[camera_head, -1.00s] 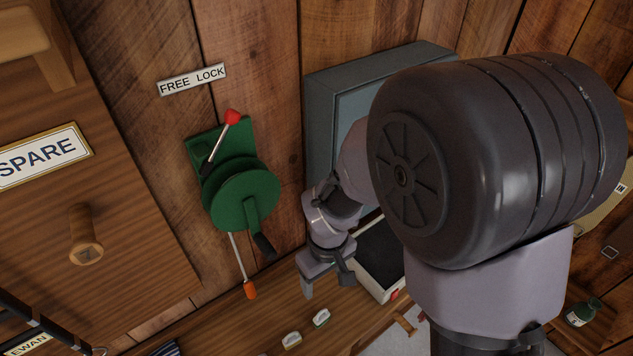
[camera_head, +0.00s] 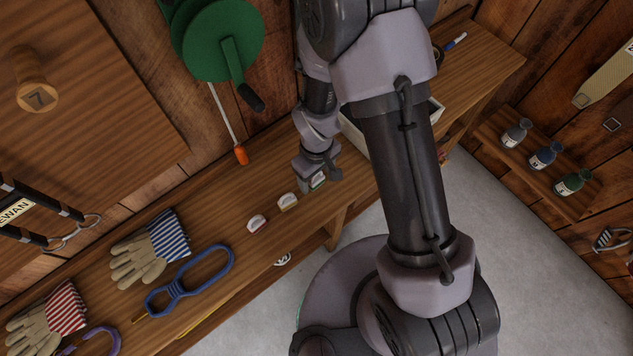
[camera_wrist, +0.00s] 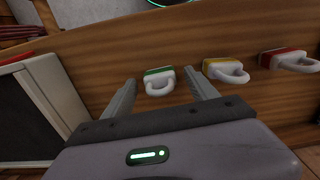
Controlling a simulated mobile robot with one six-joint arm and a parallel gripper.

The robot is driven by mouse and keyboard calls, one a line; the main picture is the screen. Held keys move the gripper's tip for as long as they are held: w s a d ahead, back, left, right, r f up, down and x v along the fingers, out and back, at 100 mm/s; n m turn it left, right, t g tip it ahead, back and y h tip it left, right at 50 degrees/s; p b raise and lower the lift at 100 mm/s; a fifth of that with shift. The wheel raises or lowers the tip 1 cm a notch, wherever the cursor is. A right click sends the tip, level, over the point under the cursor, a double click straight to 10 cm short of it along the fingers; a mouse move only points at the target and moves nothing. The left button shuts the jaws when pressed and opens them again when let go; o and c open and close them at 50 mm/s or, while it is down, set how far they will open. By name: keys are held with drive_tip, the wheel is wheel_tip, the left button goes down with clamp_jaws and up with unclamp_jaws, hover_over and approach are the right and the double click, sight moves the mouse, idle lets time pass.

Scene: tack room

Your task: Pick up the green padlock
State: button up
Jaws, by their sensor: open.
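In the head view the green padlock (camera_head: 318,180) is partly hidden by my gripper (camera_head: 322,178), which is low over the bench.
A yellow padlock (camera_wrist: 222,68) and a red padlock (camera_wrist: 287,57) lie in a row beside the green one. A white-rimmed box with a dark inside (camera_wrist: 52,85) stands on the other side.

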clamp_jaws()
idle(0.3)
